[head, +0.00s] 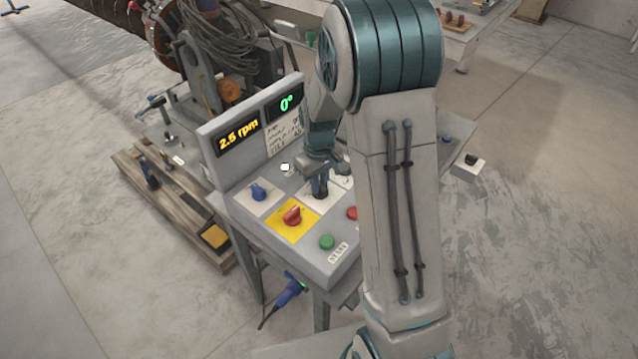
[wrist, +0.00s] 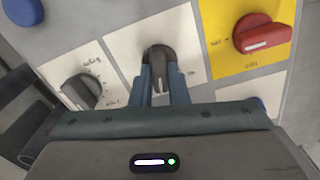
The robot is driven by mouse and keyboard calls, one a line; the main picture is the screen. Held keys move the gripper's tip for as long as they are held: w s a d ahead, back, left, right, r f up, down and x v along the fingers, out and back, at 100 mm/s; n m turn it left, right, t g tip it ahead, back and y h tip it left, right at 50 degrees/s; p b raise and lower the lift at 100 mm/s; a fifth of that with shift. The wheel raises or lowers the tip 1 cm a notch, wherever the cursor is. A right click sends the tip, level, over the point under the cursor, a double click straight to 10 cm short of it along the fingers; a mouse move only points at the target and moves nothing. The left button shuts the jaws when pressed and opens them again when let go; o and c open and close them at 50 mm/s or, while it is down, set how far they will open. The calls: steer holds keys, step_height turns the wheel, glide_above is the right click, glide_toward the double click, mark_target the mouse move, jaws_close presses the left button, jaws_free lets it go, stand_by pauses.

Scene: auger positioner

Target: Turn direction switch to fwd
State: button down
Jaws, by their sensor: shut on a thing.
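My gripper (head: 320,184) points down at the control panel (head: 280,236). In the wrist view its two blue-grey fingers (wrist: 161,84) are shut on a black rotary switch (wrist: 157,55), one finger on each side of its handle. The switch sits on a white plate (wrist: 188,42), and its handle runs roughly in line with the fingers. I cannot read the plate's markings, so I cannot confirm from lettering that this is the direction switch. In the head view my gripper and arm cover most of it.
A red knob (head: 292,215) on a yellow plate, a blue knob (head: 258,192) and a green START button (head: 327,242) are close by. A second black knob (wrist: 80,92) sits beside the held switch. Displays (head: 238,135) reading 2.5 rpm and 0° stand behind.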

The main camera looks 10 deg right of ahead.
mark_target(320, 184)
steer(key=m+b, duration=0.1)
steer(key=m, duration=0.4)
steer(key=shift+d+m, duration=0.1)
steer(key=shift+m, duration=0.3)
stand_by(0.4)
steer(key=c, duration=1.4)
jaws_free()
steer(key=shift+r, duration=0.1)
step_height(320, 184, up, 14)
steer(key=b, duration=0.1)
